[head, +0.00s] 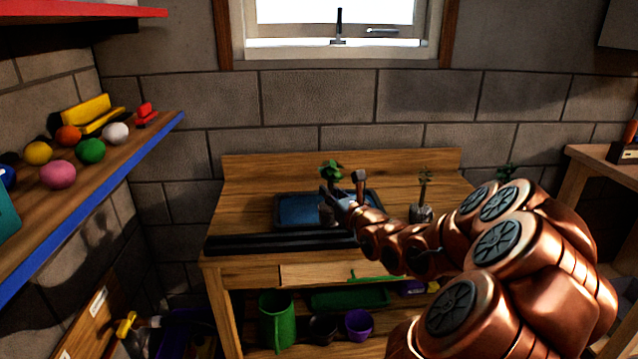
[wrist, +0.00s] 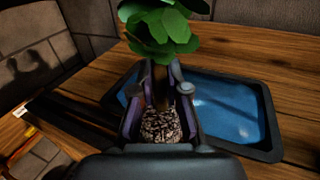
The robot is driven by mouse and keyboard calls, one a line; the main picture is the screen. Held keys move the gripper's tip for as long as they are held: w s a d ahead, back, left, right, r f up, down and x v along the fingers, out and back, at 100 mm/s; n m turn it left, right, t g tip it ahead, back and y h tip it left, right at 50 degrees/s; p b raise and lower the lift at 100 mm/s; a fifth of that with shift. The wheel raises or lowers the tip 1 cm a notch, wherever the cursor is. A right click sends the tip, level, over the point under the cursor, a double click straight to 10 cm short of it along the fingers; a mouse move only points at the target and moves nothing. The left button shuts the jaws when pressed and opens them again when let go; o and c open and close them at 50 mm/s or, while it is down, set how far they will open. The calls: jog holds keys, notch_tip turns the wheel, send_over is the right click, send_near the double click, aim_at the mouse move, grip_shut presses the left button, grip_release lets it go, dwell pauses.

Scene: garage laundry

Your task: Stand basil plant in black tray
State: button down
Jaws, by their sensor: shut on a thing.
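The basil plant, with round green leaves (head: 331,169), is held upright in my gripper (head: 333,205). In the wrist view its leaves (wrist: 160,27) rise beyond the fingers, and speckled soil (wrist: 161,127) shows between them. My gripper (wrist: 160,98) is shut on the plant's pot, whose sides are mostly hidden. A tray with a black rim and blue inside (head: 294,211) lies on the bench. In the wrist view the tray (wrist: 228,108) shows on both sides of the plant, which appears over it. I cannot tell whether the pot touches the tray.
A long black object (head: 285,243) lies along the front of the wooden bench (head: 245,178). Another potted plant (head: 421,211) stands right of the tray. A green jug (head: 275,318) and a purple pot (head: 358,325) are below. The left shelf (head: 120,160) holds several coloured balls.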

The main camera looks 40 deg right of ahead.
jog(key=shift+w+d+f+p, duration=0.3)
jog(key=shift+w+d+f, duration=0.55)
jog(key=shift+w, duration=0.85)
jog(key=shift+w+d+f+p, duration=0.25)
jog(key=shift+w+d+f, duration=0.6)
jog(key=shift+w, duration=0.9)
jog(key=shift+w+d+f+p, duration=0.3)
jog(key=shift+w+d+f, duration=0.55)
jog(key=shift+w, duration=0.85)
jog(key=shift+d, duration=0.15)
jog(key=c, duration=1.2)
grip_release()
jog(key=shift+r, duration=0.15)
jog(key=shift+s+r, duration=0.1)
jog(key=b+v, duration=0.1)
jog(key=v, duration=1.1)
